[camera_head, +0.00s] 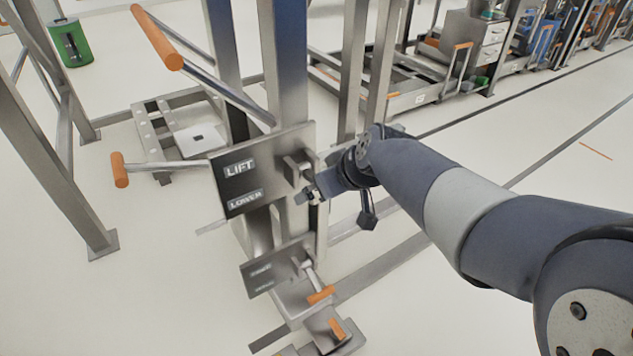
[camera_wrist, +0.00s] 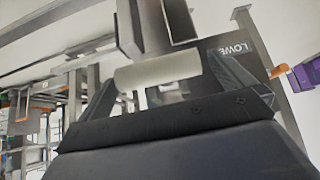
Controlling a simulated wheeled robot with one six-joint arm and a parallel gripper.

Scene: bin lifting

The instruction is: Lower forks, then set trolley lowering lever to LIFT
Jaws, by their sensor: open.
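The trolley's lever panel (camera_head: 263,168) carries a LIFT label (camera_head: 240,167) above a LOWER label (camera_head: 246,199). A grey metal lever (camera_head: 299,166) sits at the panel's right side. My gripper (camera_head: 314,190) is just below and right of it. In the wrist view, a pale cylindrical handle (camera_wrist: 158,71) lies across the space between the open fingers of my gripper (camera_wrist: 172,86); whether they touch it is unclear. Part of the LOWER label (camera_wrist: 234,48) shows behind. Which setting the lever is at cannot be told. The forks cannot be clearly made out.
Orange-ended handles (camera_head: 158,38) stick out left of the trolley post. A smaller panel (camera_head: 272,270) and orange-tipped pedals (camera_head: 321,295) are below. Floor at the right is open.

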